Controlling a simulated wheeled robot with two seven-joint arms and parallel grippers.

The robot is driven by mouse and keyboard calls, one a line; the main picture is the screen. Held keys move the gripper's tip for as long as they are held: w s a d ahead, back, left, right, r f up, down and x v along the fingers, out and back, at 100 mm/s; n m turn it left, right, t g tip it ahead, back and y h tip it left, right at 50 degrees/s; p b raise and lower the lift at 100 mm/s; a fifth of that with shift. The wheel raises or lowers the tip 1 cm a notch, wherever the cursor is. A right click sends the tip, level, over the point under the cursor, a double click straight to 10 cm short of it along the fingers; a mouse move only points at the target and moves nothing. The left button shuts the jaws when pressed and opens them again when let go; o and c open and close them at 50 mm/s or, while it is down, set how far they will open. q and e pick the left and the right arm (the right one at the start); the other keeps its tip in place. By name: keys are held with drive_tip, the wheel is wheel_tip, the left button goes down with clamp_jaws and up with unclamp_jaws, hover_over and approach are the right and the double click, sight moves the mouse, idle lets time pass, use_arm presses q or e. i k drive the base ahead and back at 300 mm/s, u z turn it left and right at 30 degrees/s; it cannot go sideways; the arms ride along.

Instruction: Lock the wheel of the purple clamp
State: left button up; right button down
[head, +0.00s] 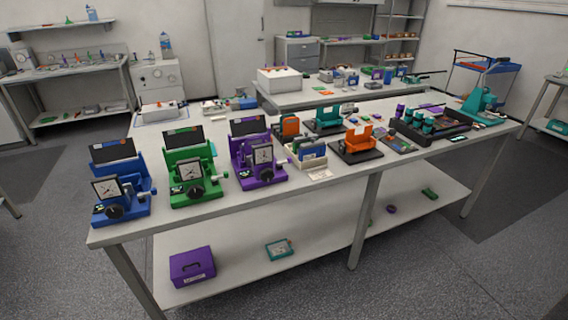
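The purple clamp (240,150) stands on the long white table, to the right of the green and blue ones. It has a dark upright panel, a square dial (263,155) on its front and a dark round wheel (267,174) below the dial. A light-coloured side knob (282,162) sticks out at its right. The wheel is too small to tell whether it is locked. Neither of my grippers is in view.
A green clamp (183,170) and a blue clamp (112,192) stand close by at the left. A card rack (311,157) stands just right of the purple clamp. The table (235,203) has a bare front strip. A purple box (192,266) sits on the lower shelf.

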sight(289, 159)
drive_tip(key=z, duration=0.95)
drive_tip(key=i, duration=0.65)
drive_tip(key=u, duration=2.3)
